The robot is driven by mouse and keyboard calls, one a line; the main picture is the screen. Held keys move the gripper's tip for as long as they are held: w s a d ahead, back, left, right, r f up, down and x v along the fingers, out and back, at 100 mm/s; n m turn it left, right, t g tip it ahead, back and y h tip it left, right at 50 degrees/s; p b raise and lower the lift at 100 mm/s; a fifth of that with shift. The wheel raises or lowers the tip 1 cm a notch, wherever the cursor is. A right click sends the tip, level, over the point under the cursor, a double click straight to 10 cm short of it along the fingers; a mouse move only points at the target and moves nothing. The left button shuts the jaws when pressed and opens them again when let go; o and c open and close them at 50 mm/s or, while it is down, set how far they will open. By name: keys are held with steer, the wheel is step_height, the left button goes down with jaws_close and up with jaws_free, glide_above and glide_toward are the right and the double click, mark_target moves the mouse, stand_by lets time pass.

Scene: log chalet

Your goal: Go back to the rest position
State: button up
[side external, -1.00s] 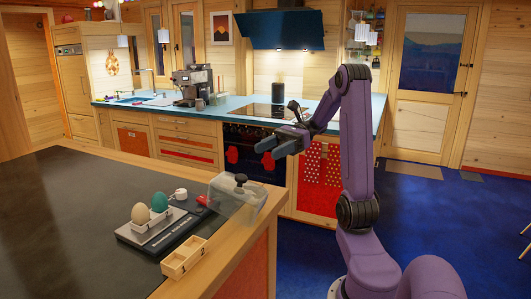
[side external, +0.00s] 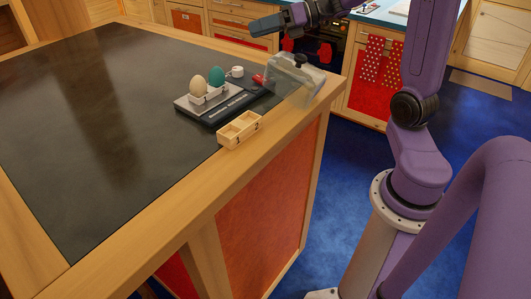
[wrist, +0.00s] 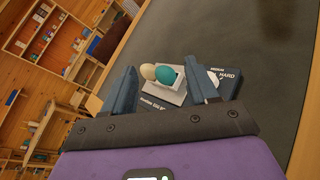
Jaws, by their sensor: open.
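My gripper (side external: 264,24) is open and empty, held in the air above the far side of the counter. Its two fingers (wrist: 161,72) also show in the wrist view, spread apart. A cream egg (side external: 195,87) and a teal egg (side external: 216,76) sit side by side in a white holder (side external: 208,97) on a dark and grey appliance (side external: 226,112). In the wrist view the cream egg (wrist: 148,71) and teal egg (wrist: 166,75) appear between the fingers, well beyond them. No contact with the gripper shows.
A clear lid with a black knob (side external: 300,61) stands at the counter's right edge. A two-compartment wooden box (side external: 239,130), seemingly empty, lies in front of the appliance. A white cup-like piece (side external: 237,71) and a red part (side external: 258,80) are behind. The dark countertop (side external: 95,110) is clear at left.

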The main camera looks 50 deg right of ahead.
steer(key=w+a+m+t+h, duration=0.1)
steer(key=a+m+h, duration=0.3)
steer(key=a+m, duration=0.6)
steer(key=s+a+f+m+g+h, duration=0.1)
steer(key=s+f+m, duration=0.1)
steer(key=s+m, duration=0.1)
steer(key=s+a+f+m+g, duration=0.2)
steer(key=s+f+m, duration=0.1)
steer(key=s+m, duration=0.1)
steer(key=s+a+f+m+g+h, duration=0.1)
steer(key=s+a+f+m, duration=0.1)
steer(key=s+m, duration=0.2)
steer(key=shift+s+a+f+g+h, duration=0.25)
steer(key=shift+s+f+g+h, duration=0.05)
steer(key=shift+s, duration=0.15)
steer(key=s+f+m+g, duration=0.1)
steer(key=s, duration=0.1)
steer(key=s+f+m+g, duration=0.1)
steer(key=s, duration=0.1)
steer(key=s+f+m+g+h, duration=0.1)
steer(key=s, duration=0.2)
steer(key=shift+a+f, duration=0.15)
steer(key=shift+a, duration=0.05)
steer(key=s+d+f+m+g+h, duration=0.2)
steer(key=s+f+g, duration=0.1)
steer(key=s, duration=0.8)
steer(key=shift+d+g+h, duration=0.2)
steer(key=shift+g+h, duration=0.1)
steer(key=shift+g, duration=0.3)
